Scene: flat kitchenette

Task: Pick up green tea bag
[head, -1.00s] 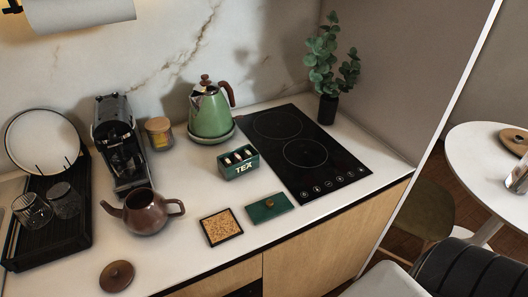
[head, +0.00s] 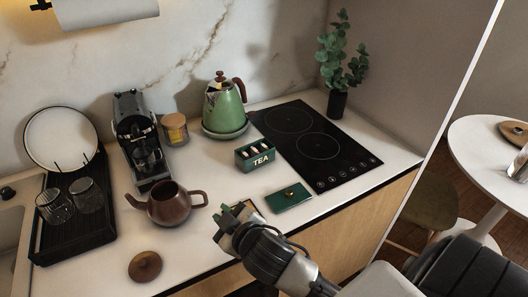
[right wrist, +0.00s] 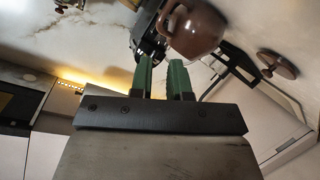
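A dark green box marked TEA (head: 262,160) stands on the counter left of the hob, its top open. Several small packets (head: 254,150) with pale and dark tops stand in it; I cannot tell which is the green tea bag. The box's green lid (head: 289,197) with a knob lies on the counter in front. My right gripper (head: 232,217) is over the counter's front edge, left of the lid and apart from the box. In the right wrist view its two green fingers (right wrist: 163,72) are apart with nothing between them. My left gripper is not in view.
A brown teapot (head: 174,204) stands left of my right gripper, its round lid (head: 145,265) in front. A green kettle (head: 224,106) stands behind the tea box, and a black hob (head: 318,145) lies to the right. A coffee machine (head: 140,140) is at the back left.

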